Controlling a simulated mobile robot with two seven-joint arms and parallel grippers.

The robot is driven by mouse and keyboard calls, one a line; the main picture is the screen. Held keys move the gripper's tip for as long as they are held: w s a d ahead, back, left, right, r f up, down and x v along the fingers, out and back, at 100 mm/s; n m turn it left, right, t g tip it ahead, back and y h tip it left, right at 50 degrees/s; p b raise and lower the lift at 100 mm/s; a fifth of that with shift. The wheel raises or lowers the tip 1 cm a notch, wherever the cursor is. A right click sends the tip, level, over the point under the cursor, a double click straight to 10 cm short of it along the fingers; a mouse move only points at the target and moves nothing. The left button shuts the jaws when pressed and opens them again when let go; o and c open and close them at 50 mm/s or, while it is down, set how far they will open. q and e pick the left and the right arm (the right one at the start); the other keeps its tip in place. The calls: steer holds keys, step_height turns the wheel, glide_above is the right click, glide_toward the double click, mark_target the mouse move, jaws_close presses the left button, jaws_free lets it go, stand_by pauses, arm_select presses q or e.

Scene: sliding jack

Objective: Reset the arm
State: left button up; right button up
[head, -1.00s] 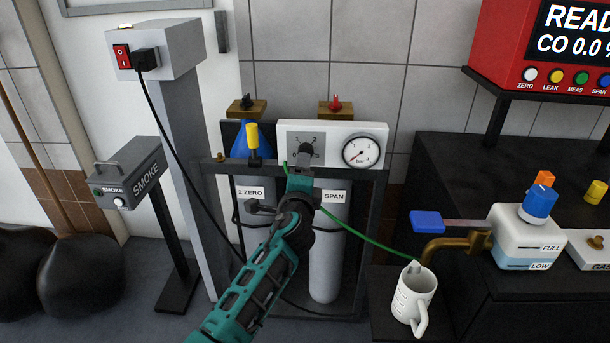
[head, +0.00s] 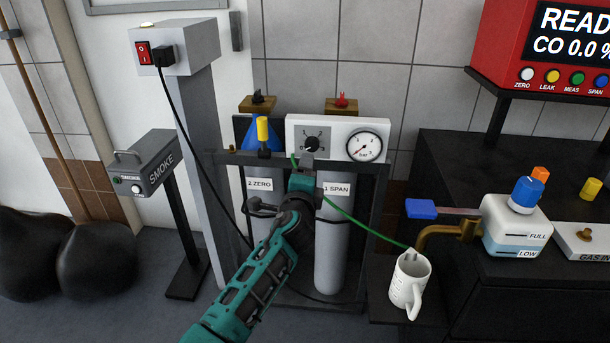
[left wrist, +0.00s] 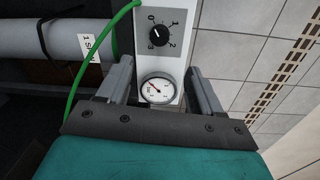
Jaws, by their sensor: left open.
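My left arm reaches in from the lower middle of the head view. Its gripper (head: 304,172) is in front of the gas bottle rack, just below the white panel (head: 292,130) with a selector knob (head: 311,144) and a round gauge (head: 364,146). In the left wrist view the two fingers (left wrist: 157,90) stand apart, with the gauge (left wrist: 157,88) seen between them and the knob (left wrist: 160,36) beyond. Nothing is held between the fingers. My right gripper is not in view.
Two bottles, labelled ZERO (head: 258,206) and SPAN (head: 330,245), stand in the dark rack. A green hose (head: 365,228) runs beside the gripper. A white mug (head: 408,285) stands under a brass spout at right. A smoke box (head: 145,165) stands left.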

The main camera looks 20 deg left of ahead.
arm_select(q)
steer(key=shift+s, duration=0.1)
steer(key=s+d+f+n+g+h+p, duration=0.2)
steer(key=s+f+n+p, duration=0.1)
steer(key=s, duration=0.8)
steer(key=s+d+f+n+g+h+p, duration=0.2)
steer(key=s+n, duration=0.4)
steer(key=s, duration=0.4)
steer(key=s+d+f+n+g+h+p, duration=0.2)
steer(key=s+f+n+p, duration=0.2)
steer(key=s, duration=0.7)
step_height(320, 180, down, 2)
steer(key=shift+s+d+f+n+h, duration=0.15)
steer(key=shift+s+f+n+h, duration=0.1)
steer(key=shift+s+n+h, duration=0.15)
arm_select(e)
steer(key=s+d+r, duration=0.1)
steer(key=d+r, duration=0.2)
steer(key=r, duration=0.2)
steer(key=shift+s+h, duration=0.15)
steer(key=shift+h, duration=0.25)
